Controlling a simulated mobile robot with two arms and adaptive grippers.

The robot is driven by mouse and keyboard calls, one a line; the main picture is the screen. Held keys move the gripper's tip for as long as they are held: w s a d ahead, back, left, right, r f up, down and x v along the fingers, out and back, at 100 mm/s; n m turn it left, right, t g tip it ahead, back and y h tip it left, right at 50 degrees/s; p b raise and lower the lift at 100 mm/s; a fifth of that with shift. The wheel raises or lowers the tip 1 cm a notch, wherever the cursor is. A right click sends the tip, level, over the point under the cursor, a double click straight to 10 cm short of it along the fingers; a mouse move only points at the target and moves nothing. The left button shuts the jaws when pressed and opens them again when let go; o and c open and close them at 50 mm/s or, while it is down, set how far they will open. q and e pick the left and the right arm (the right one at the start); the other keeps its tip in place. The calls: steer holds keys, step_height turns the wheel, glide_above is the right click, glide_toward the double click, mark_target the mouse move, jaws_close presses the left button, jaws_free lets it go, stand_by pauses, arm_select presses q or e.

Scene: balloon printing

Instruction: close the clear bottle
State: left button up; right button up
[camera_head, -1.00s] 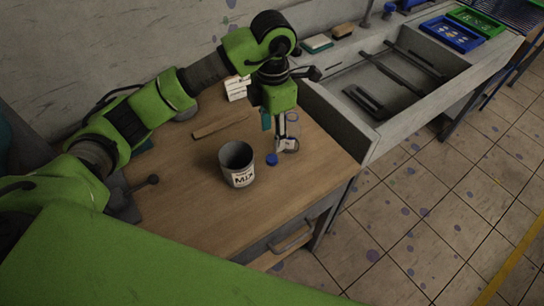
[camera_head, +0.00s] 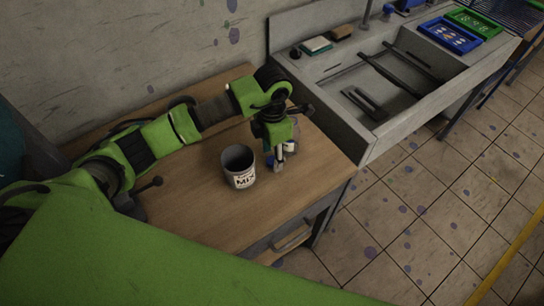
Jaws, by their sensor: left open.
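My left gripper (camera_head: 279,161) points down over the right part of the wooden table. It is open, with its fingertips low and close to the blue cap (camera_head: 270,161), which shows just left of the fingers. I cannot tell whether the fingers touch the cap. The clear bottle (camera_head: 290,147) stands just behind and to the right of the fingers. Most of it is hidden by my gripper, and only a small part with blue and white shows. My right gripper is not in view.
An open grey can labelled MIX (camera_head: 239,166) stands left of the gripper. The wooden table (camera_head: 200,215) is clear in front of the can. A concrete sink (camera_head: 375,85) adjoins the table on the right, with blue (camera_head: 449,34) and green trays beyond.

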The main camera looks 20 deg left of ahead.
arm_select(q)
steer(key=shift+f, duration=0.6)
steer(key=c, duration=0.8)
steer(key=shift+r, duration=0.1)
steer(key=shift+r, duration=0.45)
step_height(320, 180, up, 2)
steer(key=shift+d+r+b, duration=0.15)
steer(key=shift+r+b, duration=0.05)
steer(key=shift+b, duration=0.35)
steer(key=s+d+r+b, duration=0.4)
steer(key=s+d+r, duration=0.5)
steer(key=s, duration=0.1)
steer(key=shift+s+r, duration=0.2)
steer(key=shift+r, duration=0.1)
